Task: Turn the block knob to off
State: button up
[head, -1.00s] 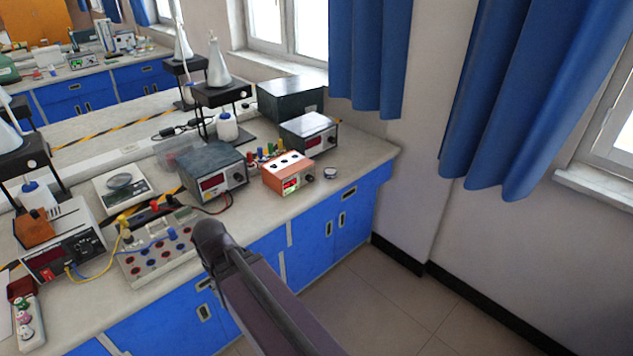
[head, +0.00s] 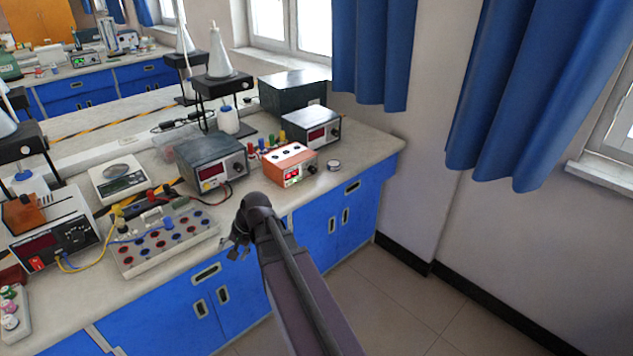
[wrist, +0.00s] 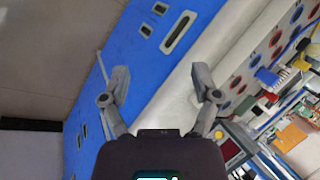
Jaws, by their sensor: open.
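An orange box (head: 278,170) with a white top sits near the right end of the bench. The knob's pointer is too small to read. No label shows which knob is the block knob; other instruments have knobs too. My gripper (head: 238,242) is in front of the bench edge, left of and nearer than the orange box, touching nothing visible. In the wrist view my gripper (wrist: 162,78) has its fingers spread and nothing between them.
A dark grey instrument (head: 212,162) stands left of the orange box, another meter (head: 311,126) behind it. A socket board (head: 165,240) with wires lies at the left. Blue cabinets (head: 335,228) front the bench; floor at right is clear.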

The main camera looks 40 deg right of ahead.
jog(key=w+d+f+m+t+y+b, duration=0.25)
jog(key=w+d+m+t+b, duration=0.3)
jog(key=d, duration=0.45)
jog(key=m+t+h+b, duration=0.6)
jog(key=m+t+b, duration=0.45)
jog(key=m, duration=0.95)
send_near(314, 171)
jog(key=s+r+g+b, duration=0.1)
jog(key=s, duration=0.4)
jog(key=shift+s+d+r, duration=0.1)
jog(key=shift+d+r, duration=0.05)
jog(key=shift+d, duration=0.3)
jog(key=w, duration=0.9)
jog(key=w+a, duration=0.1)
jog(key=w, duration=0.4)
jog(key=shift+s, duration=0.1)
